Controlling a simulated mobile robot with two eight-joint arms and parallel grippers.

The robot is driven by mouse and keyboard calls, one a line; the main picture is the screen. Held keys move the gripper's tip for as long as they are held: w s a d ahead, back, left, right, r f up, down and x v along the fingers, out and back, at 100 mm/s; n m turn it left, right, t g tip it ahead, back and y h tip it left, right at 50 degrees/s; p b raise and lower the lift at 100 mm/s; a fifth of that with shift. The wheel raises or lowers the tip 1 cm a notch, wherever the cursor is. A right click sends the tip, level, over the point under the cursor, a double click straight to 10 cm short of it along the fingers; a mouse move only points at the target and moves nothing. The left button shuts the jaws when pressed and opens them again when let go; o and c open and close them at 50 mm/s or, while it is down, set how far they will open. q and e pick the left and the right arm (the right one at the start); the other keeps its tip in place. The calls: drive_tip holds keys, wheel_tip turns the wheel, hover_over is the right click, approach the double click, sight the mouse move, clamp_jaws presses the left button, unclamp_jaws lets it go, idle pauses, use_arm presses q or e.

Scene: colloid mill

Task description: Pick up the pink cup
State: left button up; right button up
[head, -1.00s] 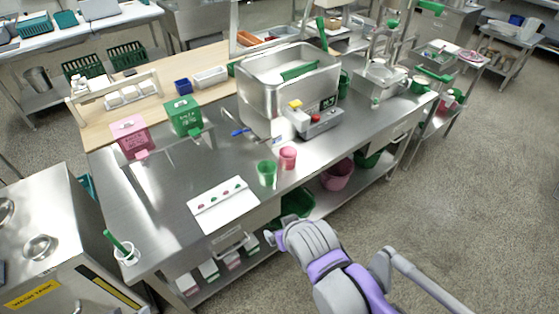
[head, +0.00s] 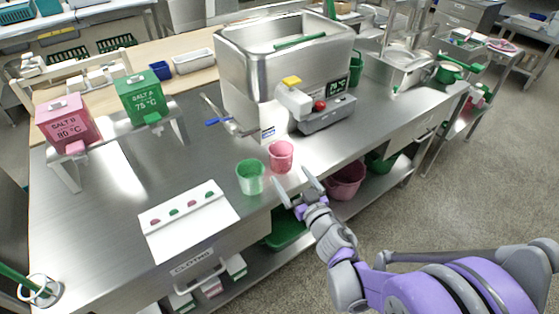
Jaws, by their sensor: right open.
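The pink cup (head: 281,157) stands upright on the steel table (head: 330,150), close to the right of a green cup (head: 250,177). My right gripper (head: 295,186) is open, with its two fingers spread, at the front edge of the table. It appears just in front of the pink cup in the picture, with nothing between the fingers. The pink cup is in full view. My left gripper is not in view.
A white card with colored markers (head: 190,215) lies left of the cups. Behind them stands the large steel mill (head: 270,75) with its control box (head: 327,116). A pink bucket (head: 346,182) is on the lower shelf. Salt boxes (head: 143,95) stand at the left.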

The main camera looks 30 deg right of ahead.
sight(277, 154)
drive_tip(key=w, duration=0.2)
drive_tip(key=w+d, duration=0.1)
drive_tip(key=w, duration=0.5)
drive_tip(key=shift+w+d+f+b, duration=0.1)
drive_tip(key=shift+d+f+b, duration=0.1)
drive_tip(key=shift+f+b, duration=0.1)
drive_tip(key=shift+r, duration=0.1)
drive_tip(key=c, duration=1.2)
drive_tip(key=shift+r, duration=0.1)
drive_tip(key=shift+r+p, duration=3.55)
drive_tip(key=shift+r, duration=10.25)
